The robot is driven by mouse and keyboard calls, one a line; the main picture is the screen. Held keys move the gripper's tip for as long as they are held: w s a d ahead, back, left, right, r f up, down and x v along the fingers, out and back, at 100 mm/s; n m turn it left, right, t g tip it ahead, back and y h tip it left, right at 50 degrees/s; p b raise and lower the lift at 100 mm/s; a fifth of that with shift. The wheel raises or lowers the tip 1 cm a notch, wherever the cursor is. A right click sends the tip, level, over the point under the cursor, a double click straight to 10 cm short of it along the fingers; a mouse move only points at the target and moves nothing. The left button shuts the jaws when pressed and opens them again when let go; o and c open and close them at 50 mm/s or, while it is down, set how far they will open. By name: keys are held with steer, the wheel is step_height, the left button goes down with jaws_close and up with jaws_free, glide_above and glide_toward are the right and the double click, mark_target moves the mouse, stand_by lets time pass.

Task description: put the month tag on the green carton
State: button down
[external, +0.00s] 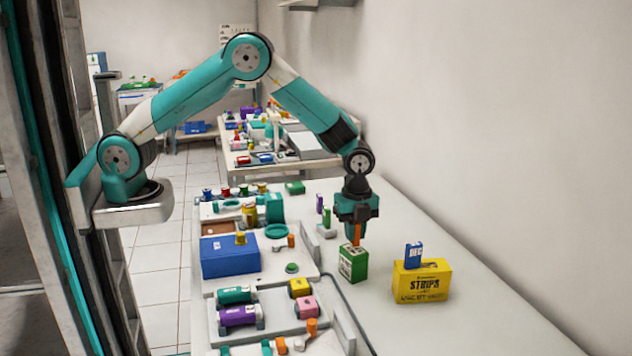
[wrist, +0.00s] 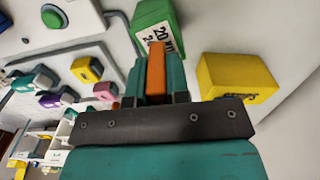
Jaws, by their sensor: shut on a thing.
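My gripper (external: 356,222) is shut on a narrow orange tag (external: 357,236), which points down from the jaws. In the wrist view the orange tag (wrist: 156,72) shows edge-on between the fingers, so no lettering can be read on it. The green carton (external: 353,264) stands upright on the counter directly below the tag. In the wrist view the green carton (wrist: 168,14), with a printed white label, lies just beyond the fingertips. The tag's lower end is at the carton's top; I cannot tell whether they touch.
A yellow STRIPS carton (external: 422,284) stands to the right, with a blue DEC tag (external: 414,254) upright on it. A purple tag (external: 319,203) and a green one (external: 326,217) stand behind-left. Trays with a blue box (external: 229,258) fill the left. The counter's right side is clear.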

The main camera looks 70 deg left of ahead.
steer(key=shift+f, duration=0.7)
steer(key=shift+f, duration=0.15)
steer(key=c, duration=1.1)
jaws_free()
